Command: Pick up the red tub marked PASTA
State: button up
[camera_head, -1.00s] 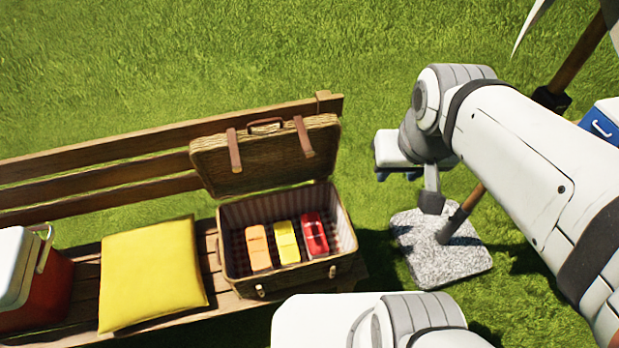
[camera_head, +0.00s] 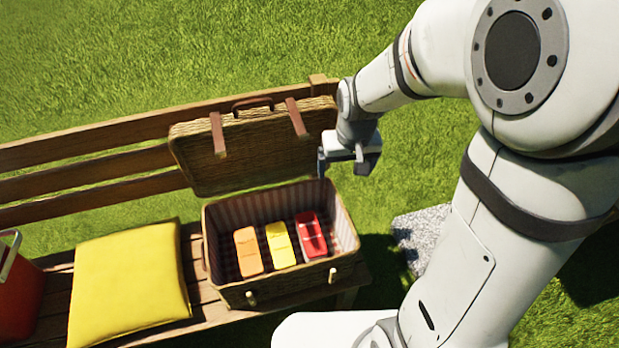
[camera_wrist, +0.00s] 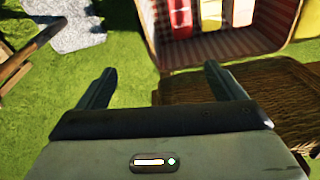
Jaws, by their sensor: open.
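The red tub (camera_head: 311,236) lies in the open wicker basket (camera_head: 290,290), at the right of a row of three tubs. Its marking is too small to read in the head view. It also shows in the wrist view as the leftmost tub (camera_wrist: 181,18), partly cut off by the top edge. A yellow tub (camera_head: 281,245) is beside it, then an orange tub (camera_head: 248,252). My gripper (camera_head: 340,168) is above the basket's right back corner, by the raised lid, apart from the tub. In the wrist view its two fingers (camera_wrist: 160,88) are spread with nothing between them.
The basket's lid (camera_head: 240,155) stands open at the back. The basket is on a wooden bench (camera_head: 120,165) beside a yellow cushion (camera_head: 130,285) and a red cooler (camera_head: 20,290). A stone base (camera_head: 425,235) stands on the grass to the right.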

jog(key=w+a+f+b, duration=0.2)
jog(key=f, duration=0.6)
jog(key=w+a+f+n+g+b, duration=0.1)
jog(key=a+f+b, duration=0.15)
jog(key=f, duration=0.45)
jog(key=w+a+f+b, duration=0.1)
jog(key=w+f+b, duration=0.15)
jog(key=f, duration=0.55)
jog(key=b, duration=0.3)
send_over(311, 233)
jog(key=shift+g, duration=0.4)
jog(key=f, duration=1)
jog(key=shift+s+a+f, duration=0.1)
jog(key=shift+a+f, duration=0.2)
jog(key=shift+a, duration=0.1)
jog(key=f, duration=0.2)
jog(key=f+b, duration=0.1)
jog(key=f, duration=0.5)
jog(key=shift+d+f, duration=0.1)
jog(key=shift+d, duration=0.2)
jog(key=shift+c, duration=0.6)
jog(key=c, duration=1.4)
